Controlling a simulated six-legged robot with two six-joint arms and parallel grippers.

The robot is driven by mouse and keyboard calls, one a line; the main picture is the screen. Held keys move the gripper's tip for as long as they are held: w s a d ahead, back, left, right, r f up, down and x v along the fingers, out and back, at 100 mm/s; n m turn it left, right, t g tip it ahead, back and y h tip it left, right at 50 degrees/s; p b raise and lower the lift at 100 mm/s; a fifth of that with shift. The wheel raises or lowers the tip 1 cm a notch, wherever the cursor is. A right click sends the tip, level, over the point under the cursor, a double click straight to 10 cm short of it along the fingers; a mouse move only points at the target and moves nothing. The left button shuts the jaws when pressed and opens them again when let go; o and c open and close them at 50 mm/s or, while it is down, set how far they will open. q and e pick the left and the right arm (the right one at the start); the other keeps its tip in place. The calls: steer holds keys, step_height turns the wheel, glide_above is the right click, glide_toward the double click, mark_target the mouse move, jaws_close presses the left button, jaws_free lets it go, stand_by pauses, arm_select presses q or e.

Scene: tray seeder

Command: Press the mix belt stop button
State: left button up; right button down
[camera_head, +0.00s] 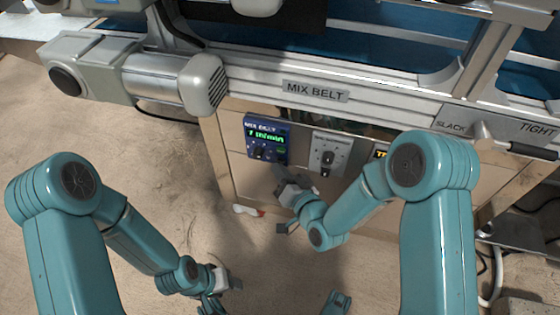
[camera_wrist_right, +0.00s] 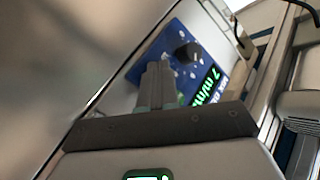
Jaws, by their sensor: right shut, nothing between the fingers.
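The blue mix belt control panel (camera_head: 265,128) is on the front of the machine under the MIX BELT label. It has a green lit display, a dark knob (camera_head: 259,150) and small controls; I cannot make out which one is the stop button. My right gripper (camera_head: 281,174) is shut and empty, just below the panel's lower right corner. In the right wrist view, the closed fingers (camera_wrist_right: 157,84) point at the blue panel (camera_wrist_right: 163,52) and hide part of it, near its knob (camera_wrist_right: 188,52). Contact cannot be told. My left gripper (camera_head: 222,283) is low, away from the panel.
A grey switch plate (camera_head: 329,153) is right of the panel. A lever (camera_head: 480,131) sits between SLACK and TIGHT labels. A motor housing (camera_head: 205,83) juts out at upper left. A small white and red item (camera_head: 248,210) lies on the floor.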

steer(key=shift+s+a, duration=0.15)
steer(key=shift+s, duration=0.2)
steer(key=shift+s+a+b, duration=0.25)
steer(key=shift+s+a, duration=0.05)
steer(key=shift+s, duration=0.65)
steer(key=shift+s+a+b, duration=0.2)
steer(key=shift+s+a, duration=0.1)
steer(key=shift+s, duration=0.65)
steer(key=shift+s+a+b, duration=0.25)
steer(key=shift+s+a, duration=0.05)
steer(key=shift+s, duration=0.65)
